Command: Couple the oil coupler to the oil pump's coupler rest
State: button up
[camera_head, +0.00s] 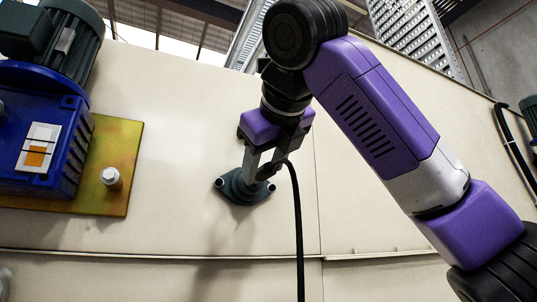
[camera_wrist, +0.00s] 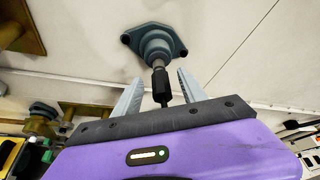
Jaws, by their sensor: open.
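The coupler rest (camera_head: 234,190) is a grey-blue flange with two lugs on the cream panel; in the wrist view it shows at the top (camera_wrist: 150,42). The oil coupler (camera_wrist: 160,88) is a dark cylinder whose far end meets the rest's socket, with no clear gap; how deeply it sits I cannot tell. A black hose (camera_head: 297,225) hangs down from the coupler. My gripper (camera_head: 258,172) is in front of the rest. In the wrist view, its two grey fingers (camera_wrist: 160,78) stand open on either side of the coupler, apart from it.
A blue motor unit (camera_head: 45,120) on a yellowish plate (camera_head: 110,145) with a white-capped bolt (camera_head: 111,177) stands left of the rest. A ledge (camera_head: 150,255) runs along the panel below. The panel around the rest is otherwise bare.

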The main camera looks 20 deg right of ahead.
jog(key=shift+w+d+f, duration=0.1)
jog(key=shift+w+f, duration=0.05)
jog(key=shift+w, duration=0.25)
jog(key=shift+c, duration=0.2)
grip_shut()
